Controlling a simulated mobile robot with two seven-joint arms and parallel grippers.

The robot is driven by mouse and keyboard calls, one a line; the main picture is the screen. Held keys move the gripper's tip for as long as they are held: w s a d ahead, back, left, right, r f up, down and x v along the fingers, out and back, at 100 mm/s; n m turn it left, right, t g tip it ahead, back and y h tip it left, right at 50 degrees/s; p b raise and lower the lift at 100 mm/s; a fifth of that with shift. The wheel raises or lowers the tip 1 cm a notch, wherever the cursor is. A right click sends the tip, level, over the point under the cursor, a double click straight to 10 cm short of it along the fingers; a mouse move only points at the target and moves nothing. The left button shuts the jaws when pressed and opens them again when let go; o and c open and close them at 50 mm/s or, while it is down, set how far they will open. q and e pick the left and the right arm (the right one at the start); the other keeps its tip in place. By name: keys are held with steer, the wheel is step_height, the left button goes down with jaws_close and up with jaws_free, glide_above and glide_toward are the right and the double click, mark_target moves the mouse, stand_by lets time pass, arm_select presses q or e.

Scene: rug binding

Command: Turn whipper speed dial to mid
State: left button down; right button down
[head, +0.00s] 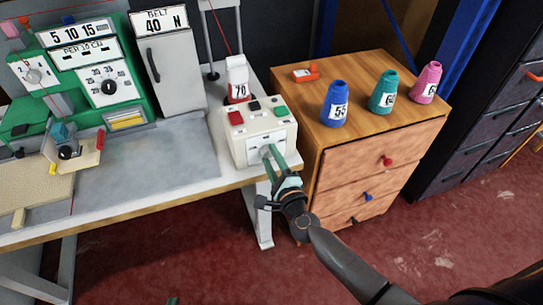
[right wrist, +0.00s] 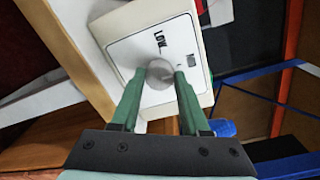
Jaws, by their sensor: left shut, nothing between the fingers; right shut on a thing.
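The cream control box (head: 261,126) stands at the right end of the worktable. Its white dial plate (right wrist: 135,48) is on its front face, with the words LOW and, partly covered, what looks like MID. The round grey speed dial (right wrist: 159,73) sits on that plate, between the fingertips of my right gripper (right wrist: 160,75). My right gripper, also in the head view (head: 270,153), is shut on the dial. The fingers hide part of the dial, and I cannot tell where it points. Only a green tip of my left gripper (head: 173,300) shows at the bottom edge of the head view; it is shut and empty.
A wooden drawer cabinet (head: 372,153) stands right of the box, with blue (head: 335,104), teal (head: 384,92) and pink (head: 426,82) cones on top. A green machine (head: 90,75) stands at the back left. The grey tabletop (head: 160,155) in the middle is mostly clear.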

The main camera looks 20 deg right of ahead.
stand_by(0.3)
steer(key=shift+c, duration=2)
jaws_free()
steer(key=s, duration=1.2)
steer(key=shift+s+d+r, duration=0.25)
steer(key=shift+d, duration=0.05)
